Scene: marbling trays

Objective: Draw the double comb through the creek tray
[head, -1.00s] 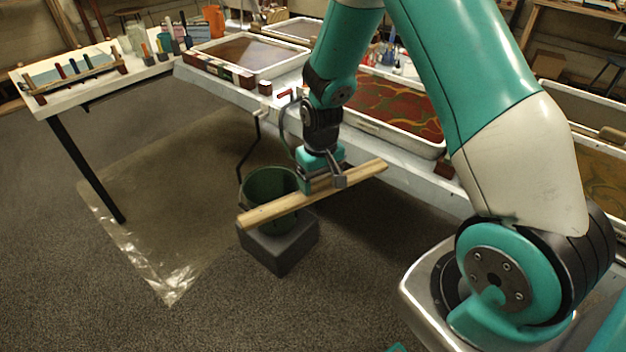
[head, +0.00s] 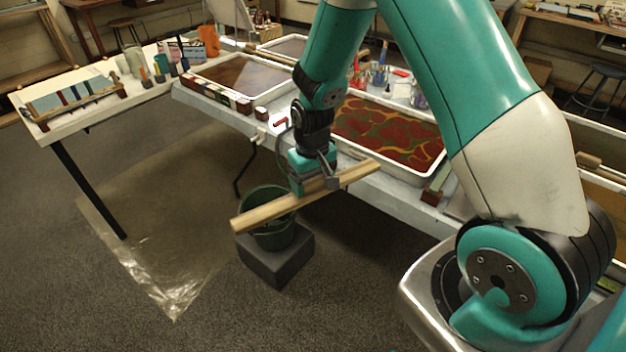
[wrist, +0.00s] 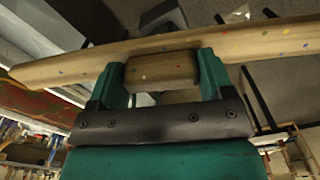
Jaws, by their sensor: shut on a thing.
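My gripper (head: 315,187) is shut on the wooden bar of the comb (head: 262,212), held level in front of the table, above a bucket. The wrist view shows both fingers (wrist: 160,78) around a block on the pale bar (wrist: 75,68), which has small coloured dots. The comb's teeth are not visible. A tray with red and yellow marbling (head: 392,132) lies behind the comb, to its right. A tray with a brown surface (head: 262,99) lies further left. I cannot tell which tray is the creek tray.
A green bucket (head: 272,236) stands on a dark grey block (head: 277,262) below the comb. A side table (head: 52,128) at the left holds a rack and jars. Another tray (head: 597,137) is at the right, partly behind my arm.

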